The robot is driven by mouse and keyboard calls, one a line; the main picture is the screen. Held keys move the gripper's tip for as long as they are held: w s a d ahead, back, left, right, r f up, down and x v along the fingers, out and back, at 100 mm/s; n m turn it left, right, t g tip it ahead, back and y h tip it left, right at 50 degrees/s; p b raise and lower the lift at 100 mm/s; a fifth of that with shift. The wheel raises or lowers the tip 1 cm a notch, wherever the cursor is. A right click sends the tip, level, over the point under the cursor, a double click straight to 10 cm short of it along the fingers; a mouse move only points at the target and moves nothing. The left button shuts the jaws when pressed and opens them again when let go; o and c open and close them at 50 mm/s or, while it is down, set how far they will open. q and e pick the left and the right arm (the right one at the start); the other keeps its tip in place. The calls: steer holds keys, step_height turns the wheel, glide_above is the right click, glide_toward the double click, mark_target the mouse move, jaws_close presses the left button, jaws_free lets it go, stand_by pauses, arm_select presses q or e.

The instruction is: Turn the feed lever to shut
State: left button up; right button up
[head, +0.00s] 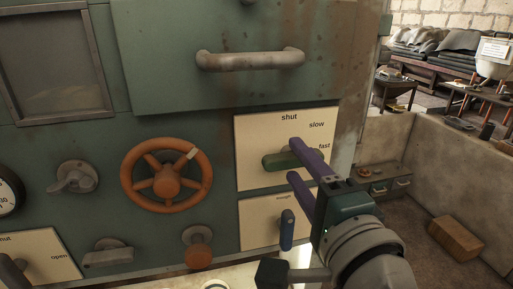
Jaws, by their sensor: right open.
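A green lever (276,161), which I take for the feed lever, sits on a cream plate (257,132) marked "shut", "slow" and "fast". Its handle points right, towards "fast"; "shut" is at the top of the plate. My right gripper (293,160) is open, its two purple fingers reaching in from the lower right. The upper finger crosses in front of the lever's right part and the lower finger is below it. Whether either finger touches the lever I cannot tell. My left gripper is not in view.
A blue lever (286,230) on a lower plate is close below my right gripper. An orange handwheel (166,175), an orange knob (198,250) and grey levers are to the left. A grey bar handle (250,60) is above. A wooden block (456,238) lies on the floor at right.

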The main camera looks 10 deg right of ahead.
jaws_close()
stand_by(0.3)
stand_by(0.5)
steer(key=n+p, duration=0.1)
steer(key=n, duration=0.3)
steer(key=shift+r+n+p, duration=0.1)
steer(key=shift+n+p, duration=0.2)
steer(key=n+p, duration=0.1)
steer(key=n, duration=0.3)
steer(key=shift+n, duration=0.3)
steer(key=n+p, duration=0.1)
steer(key=n, duration=0.3)
steer(key=shift+n, duration=2.4)
